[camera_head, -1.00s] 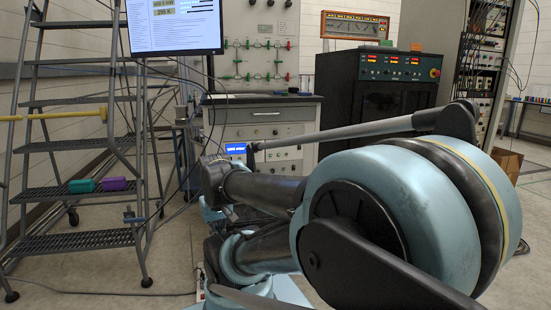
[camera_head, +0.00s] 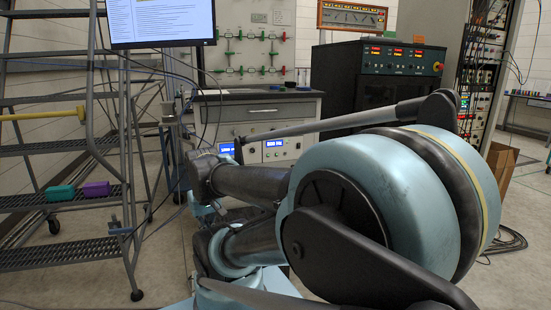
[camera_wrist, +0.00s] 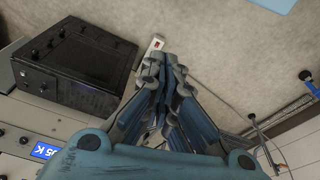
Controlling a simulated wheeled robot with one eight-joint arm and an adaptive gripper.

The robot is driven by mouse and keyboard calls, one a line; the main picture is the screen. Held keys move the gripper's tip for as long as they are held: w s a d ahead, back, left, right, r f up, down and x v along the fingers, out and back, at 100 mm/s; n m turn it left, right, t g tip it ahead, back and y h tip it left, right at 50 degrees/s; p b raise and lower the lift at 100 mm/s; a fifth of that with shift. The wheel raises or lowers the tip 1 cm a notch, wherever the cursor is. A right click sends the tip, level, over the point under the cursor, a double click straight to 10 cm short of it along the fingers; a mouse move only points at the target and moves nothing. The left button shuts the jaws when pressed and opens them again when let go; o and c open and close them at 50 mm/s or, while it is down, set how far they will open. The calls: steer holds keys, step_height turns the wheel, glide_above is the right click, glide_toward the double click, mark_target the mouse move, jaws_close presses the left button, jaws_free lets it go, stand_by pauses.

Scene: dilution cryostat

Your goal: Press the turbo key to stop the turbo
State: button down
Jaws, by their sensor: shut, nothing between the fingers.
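In the head view, an instrument panel (camera_head: 279,152) with small blue lit displays (camera_head: 273,144) and knobs sits below the bench top, partly behind my arm. I cannot make out which key there is the turbo key. In the wrist view, a pale panel (camera_wrist: 16,150) with a blue display (camera_wrist: 45,151) ending in "K" is at the lower left. My gripper (camera_wrist: 164,62) is shut and empty, apart from this panel and to its right in the picture. The head view does not show my fingertips clearly; my arm links cover that area.
A black cabinet (camera_head: 340,83) with red readouts stands right of the bench (camera_head: 264,111). A stepladder (camera_head: 75,150) and monitor (camera_head: 162,22) are at left.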

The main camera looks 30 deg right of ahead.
steer(key=w+d+r+n+t+h, duration=0.2)
steer(key=w+d+r+h, duration=0.2)
steer(key=w+d, duration=0.85)
steer(key=w+d+r+n+t+h, duration=0.2)
steer(key=w+d+r+n+h, duration=0.15)
steer(key=w+d, duration=0.9)
steer(key=w+d+f+n+h, duration=0.1)
steer(key=w+d+f+n, duration=0.1)
steer(key=d, duration=0.6)
steer(key=w+d+f+n+t+h, duration=0.1)
steer(key=w+d+f+n+h, duration=0.1)
steer(key=w+d, duration=0.3)
steer(key=w+d+f+n+t+h, duration=0.1)
steer(key=w+d+f+n+h, duration=0.1)
steer(key=d, duration=1)
steer(key=shift+w+d+f+n, duration=0.35)
steer(key=shift+w+f+n, duration=0.1)
steer(key=shift+w+n, duration=0.15)
steer(key=shift+w+h, duration=0.15)
steer(key=shift+h, duration=0.1)
steer(key=w+d, duration=0.2)
steer(key=w, duration=0.6)
steer(key=shift+w, duration=0.2)
steer(key=shift+w, duration=0.1)
